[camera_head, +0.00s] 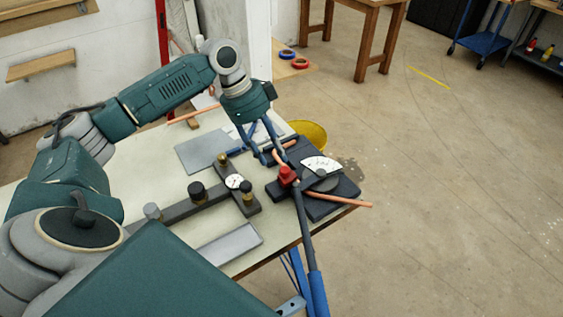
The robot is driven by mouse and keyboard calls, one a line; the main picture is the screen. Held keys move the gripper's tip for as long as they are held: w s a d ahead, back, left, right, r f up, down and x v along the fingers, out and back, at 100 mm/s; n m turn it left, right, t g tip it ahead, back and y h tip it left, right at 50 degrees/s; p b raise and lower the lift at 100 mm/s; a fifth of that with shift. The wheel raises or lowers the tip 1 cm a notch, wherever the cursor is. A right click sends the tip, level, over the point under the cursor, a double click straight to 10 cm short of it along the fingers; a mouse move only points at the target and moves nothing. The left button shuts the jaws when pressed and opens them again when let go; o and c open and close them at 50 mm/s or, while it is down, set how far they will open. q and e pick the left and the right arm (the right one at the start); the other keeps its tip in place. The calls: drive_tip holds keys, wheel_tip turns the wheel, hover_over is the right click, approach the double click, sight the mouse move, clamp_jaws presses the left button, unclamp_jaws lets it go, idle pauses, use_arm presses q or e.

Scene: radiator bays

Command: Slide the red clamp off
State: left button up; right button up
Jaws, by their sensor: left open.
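The red clamp (287,174) sits at the pivot end of a bender lever with a blue grip (317,293), on the table's front right corner. A copper pipe (345,202) runs by it and sticks out past the table edge. The dark bender base (343,186) carries a white dial scale (321,165). My left gripper (273,158) is open, its blue fingers pointing down just behind and left of the clamp, close to the pipe's back end. I cannot tell whether a finger touches the pipe. My right gripper is not in view.
The pale table (172,214) holds a dark bar fixture with a small gauge (234,181), a grey plate (202,151) and a grey tray (229,248). A yellow bucket (309,133) stands behind the table. The floor to the right is clear.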

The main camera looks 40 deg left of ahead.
sight(283, 169)
use_arm(q)
drive_tip(key=x, duration=0.5)
drive_tip(key=shift+w+a+p, duration=0.1)
drive_tip(key=shift+a+p, duration=0.05)
drive_tip(key=shift+p, duration=0.25)
drive_tip(key=shift+x, duration=0.75)
drive_tip(key=shift+c, duration=0.5)
drive_tip(key=c, duration=0.4)
clamp_jaws()
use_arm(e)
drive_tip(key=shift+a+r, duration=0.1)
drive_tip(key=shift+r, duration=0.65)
